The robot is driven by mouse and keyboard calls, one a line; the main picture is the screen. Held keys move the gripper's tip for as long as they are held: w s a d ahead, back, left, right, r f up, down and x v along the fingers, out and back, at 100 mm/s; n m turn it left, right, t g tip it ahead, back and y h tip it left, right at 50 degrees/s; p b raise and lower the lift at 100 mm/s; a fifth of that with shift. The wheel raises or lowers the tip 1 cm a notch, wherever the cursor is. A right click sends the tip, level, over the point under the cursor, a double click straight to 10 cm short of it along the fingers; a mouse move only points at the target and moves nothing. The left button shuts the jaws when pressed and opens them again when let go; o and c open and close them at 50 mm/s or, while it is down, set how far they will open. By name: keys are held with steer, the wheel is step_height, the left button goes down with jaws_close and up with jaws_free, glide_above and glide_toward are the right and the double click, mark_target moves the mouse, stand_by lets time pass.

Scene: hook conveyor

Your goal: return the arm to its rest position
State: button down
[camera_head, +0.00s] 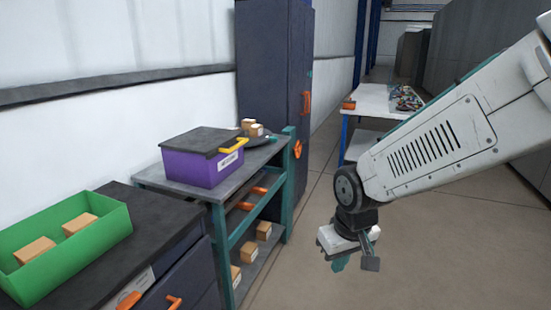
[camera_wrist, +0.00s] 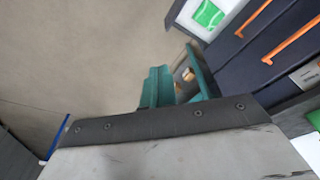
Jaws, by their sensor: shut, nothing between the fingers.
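My gripper (camera_head: 340,263) hangs at the end of my white arm, right of centre in the head view. It points down over open floor, apart from the shelf and the tables. Its teal fingers are small and partly hidden by the wrist; they are shut and hold nothing. In the wrist view a grey body with a dark bolted edge fills the bottom, with teal parts beyond it.
A purple box with a dark lid (camera_head: 205,168) stands on the teal-framed shelf (camera_head: 185,188). A green bin (camera_head: 100,237) with two cartons sits on the dark drawer cabinet (camera_head: 165,240). A white table (camera_head: 372,98) is at the back. The middle floor is clear.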

steer(key=s+d+r+m, duration=0.2)
steer(key=s+d+r, duration=0.3)
steer(key=s, duration=0.4)
steer(key=s+d+r+m, duration=0.2)
steer(key=s+d+r, duration=0.4)
steer(key=s+d, duration=0.2)
steer(key=shift+s+r+g+h, duration=0.3)
steer(key=shift+s+g, duration=0.1)
steer(key=shift+s, duration=0.9)
